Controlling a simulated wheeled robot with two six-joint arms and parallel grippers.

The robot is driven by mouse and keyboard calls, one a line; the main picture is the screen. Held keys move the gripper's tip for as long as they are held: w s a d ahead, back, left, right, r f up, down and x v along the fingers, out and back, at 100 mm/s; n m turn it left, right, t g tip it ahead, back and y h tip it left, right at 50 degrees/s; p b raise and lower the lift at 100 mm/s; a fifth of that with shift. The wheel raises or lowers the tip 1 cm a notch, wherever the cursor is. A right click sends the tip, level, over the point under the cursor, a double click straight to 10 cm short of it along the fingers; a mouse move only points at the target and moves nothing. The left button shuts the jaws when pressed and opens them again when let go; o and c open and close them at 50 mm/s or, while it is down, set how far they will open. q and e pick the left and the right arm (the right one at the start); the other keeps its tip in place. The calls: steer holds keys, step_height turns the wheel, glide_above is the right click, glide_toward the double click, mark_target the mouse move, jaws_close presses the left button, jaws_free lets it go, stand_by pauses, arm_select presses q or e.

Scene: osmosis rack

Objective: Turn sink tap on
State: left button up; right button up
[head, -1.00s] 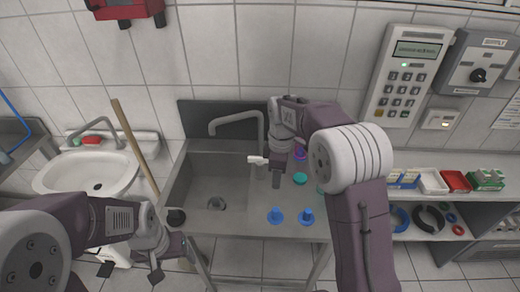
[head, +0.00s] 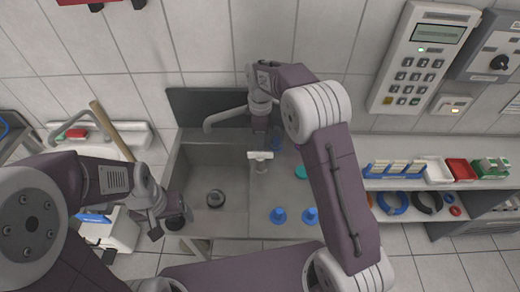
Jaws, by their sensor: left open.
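The sink (head: 189,150) is a grey metal basin with a drainboard on its right, and a curved grey spout (head: 222,116) rises at its back. A small white tap handle (head: 260,156) stands on a short stem at the right edge of the basin. My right gripper (head: 262,138) points down just behind and above the handle in the picture; its fingertips are partly hidden, so I cannot tell whether it touches the handle. My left gripper (head: 133,246) is open and empty, low at the left, in front of the sink. No water shows.
Blue caps (head: 278,215) and a teal one (head: 301,172) sit on the drainboard. A wooden stick (head: 113,130) leans by the white washbasin on the left. A shelf (head: 408,184) with small boxes stands right. A keypad panel (head: 418,62) hangs on the wall.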

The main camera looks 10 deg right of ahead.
mark_target(260, 153)
steer(key=f, duration=0.4)
steer(key=f+p, duration=0.1)
steer(key=f, duration=0.1)
steer(key=shift+w+f, duration=0.25)
steer(key=shift+f, duration=0.1)
steer(key=shift+s+f, duration=0.1)
steer(key=shift+f, duration=0.45)
jaws_close()
steer(key=shift+m, duration=0.3)
steer(key=m+p, duration=0.1)
steer(key=m, duration=0.2)
steer(key=shift+m, duration=0.3)
steer(key=m, duration=0.4)
steer(key=shift+w+m+p, duration=0.2)
steer(key=shift+m+p, duration=0.15)
steer(key=shift+m, duration=0.05)
